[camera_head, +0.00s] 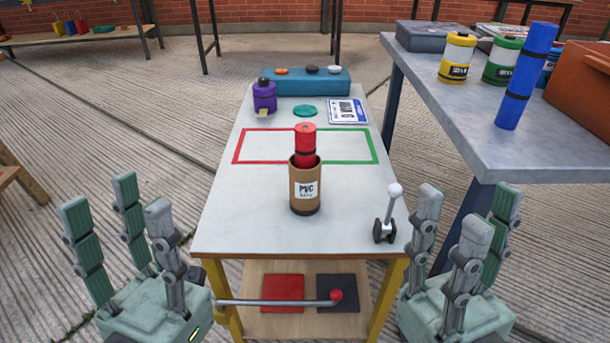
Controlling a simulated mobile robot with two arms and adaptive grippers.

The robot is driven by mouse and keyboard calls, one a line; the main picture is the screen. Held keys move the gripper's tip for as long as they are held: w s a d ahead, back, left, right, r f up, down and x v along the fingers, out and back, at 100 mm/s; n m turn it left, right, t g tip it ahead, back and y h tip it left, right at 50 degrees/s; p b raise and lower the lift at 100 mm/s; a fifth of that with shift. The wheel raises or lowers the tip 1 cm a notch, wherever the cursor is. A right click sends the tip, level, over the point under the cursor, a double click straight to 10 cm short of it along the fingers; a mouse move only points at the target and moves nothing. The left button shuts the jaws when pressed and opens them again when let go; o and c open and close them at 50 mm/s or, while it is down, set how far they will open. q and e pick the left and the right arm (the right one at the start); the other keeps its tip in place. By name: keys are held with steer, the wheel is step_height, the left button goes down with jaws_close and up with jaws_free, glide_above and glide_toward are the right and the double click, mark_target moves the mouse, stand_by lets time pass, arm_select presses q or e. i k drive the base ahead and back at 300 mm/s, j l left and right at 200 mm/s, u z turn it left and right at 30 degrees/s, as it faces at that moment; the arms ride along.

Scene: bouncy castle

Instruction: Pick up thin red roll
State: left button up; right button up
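A thin red roll (305,139) with dark bands stands upright in a brown cardboard tube (305,196) labelled PVC. Its upper part sticks out; its lower part is hidden inside the tube. The tube stands on the small white table (245,213) in front of me. My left gripper (123,228) is open and empty, left of the table's front edge. My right gripper (465,236) is open and empty, to the right of the table's front. Both are well apart from the roll.
A small lever with a white knob (394,191) stands at the table's front right. A purple bottle (264,98), a label card (347,111) and a teal box (330,83) sit at the back. A higher grey table (465,130) on the right holds a blue roll (526,76) and cans.

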mark_target(305, 132)
steer(key=k, duration=0.1)
steer(key=k+z, duration=0.2)
steer(key=z, duration=0.3)
steer(key=k+l+z, duration=0.15)
steer(key=z, duration=0.35)
steer(key=j+z, duration=0.2)
steer(key=j, duration=0.35)
steer(key=j+z, duration=0.25)
steer(key=j, duration=0.3)
steer(key=k+j+z, duration=0.2)
steer(key=j, duration=0.3)
steer(key=j+z, duration=0.2)
steer(key=j, duration=0.35)
steer(key=k+j, duration=0.1)
steer(key=j, duration=0.3)
steer(key=k+j, duration=0.1)
steer(key=j, duration=0.35)
steer(key=k+j, duration=0.1)
steer(key=j, duration=0.3)
steer(key=k+j, duration=0.1)
steer(key=j, duration=0.3)
steer(key=k+j, duration=0.1)
steer(key=j, duration=0.3)
